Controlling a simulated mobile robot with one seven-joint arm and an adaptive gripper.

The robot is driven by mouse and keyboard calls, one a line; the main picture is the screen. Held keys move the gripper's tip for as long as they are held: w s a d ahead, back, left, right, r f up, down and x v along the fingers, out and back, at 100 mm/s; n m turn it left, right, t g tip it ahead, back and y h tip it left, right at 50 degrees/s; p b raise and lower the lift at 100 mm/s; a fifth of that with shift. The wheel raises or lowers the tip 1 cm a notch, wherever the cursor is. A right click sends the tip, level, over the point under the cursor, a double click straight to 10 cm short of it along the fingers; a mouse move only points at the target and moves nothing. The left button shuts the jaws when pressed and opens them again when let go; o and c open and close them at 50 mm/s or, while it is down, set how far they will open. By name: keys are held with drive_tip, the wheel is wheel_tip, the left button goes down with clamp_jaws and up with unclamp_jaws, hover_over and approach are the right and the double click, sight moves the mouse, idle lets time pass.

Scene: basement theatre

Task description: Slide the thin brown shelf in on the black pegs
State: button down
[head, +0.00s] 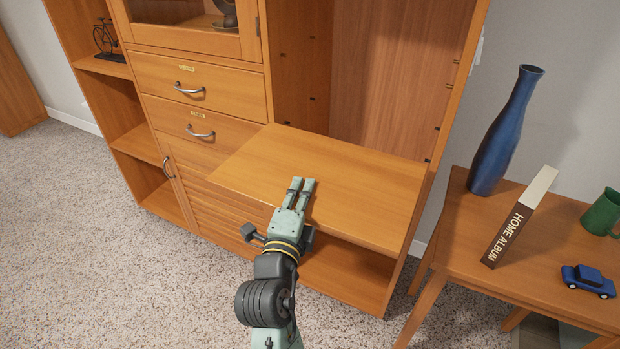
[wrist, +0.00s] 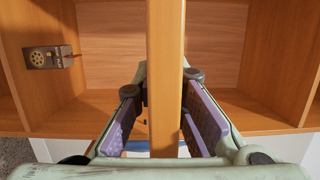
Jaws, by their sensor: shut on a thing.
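The thin brown shelf (head: 355,185) is a flat wooden board held roughly level at the open right-hand bay of the cabinet. Its left front part overlaps the drawers in the head view, so it sticks out in front. My gripper (head: 300,184) is shut on its front edge, near the middle. In the wrist view the shelf (wrist: 165,60) shows edge-on as a strip between my fingers. Small black pegs (head: 313,98) show on the bay's left wall, and others (head: 427,160) on the right panel near the shelf's back right corner. I cannot tell whether the shelf touches any peg.
The cabinet's drawers (head: 200,90) and slatted door stand left of the bay. A side table (head: 545,250) at right holds a blue vase (head: 508,130), a home album (head: 520,215), a green mug (head: 604,212) and a blue toy car (head: 588,281). Carpet is clear at front left.

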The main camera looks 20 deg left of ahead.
sight(327, 164)
drive_tip(key=shift+s+r, duration=0.1)
idle(0.3)
drive_tip(key=w, duration=0.1)
drive_tip(key=w+f+b, duration=0.1)
drive_tip(key=w+b, duration=0.1)
drive_tip(key=shift+w+f, duration=0.15)
drive_tip(key=shift+f, duration=0.2)
drive_tip(key=shift+w+d, duration=0.2)
drive_tip(key=shift+w, duration=4.4)
drive_tip(key=d+b+x, duration=0.2)
drive_tip(key=d+x, duration=0.1)
drive_tip(key=x, duration=1.4)
drive_tip(key=shift+w+d, duration=0.45)
drive_tip(key=shift+d, duration=0.1)
drive_tip(key=shift+f, duration=0.1)
drive_tip(key=shift+f+b, duration=0.55)
drive_tip(key=shift+b, duration=0.15)
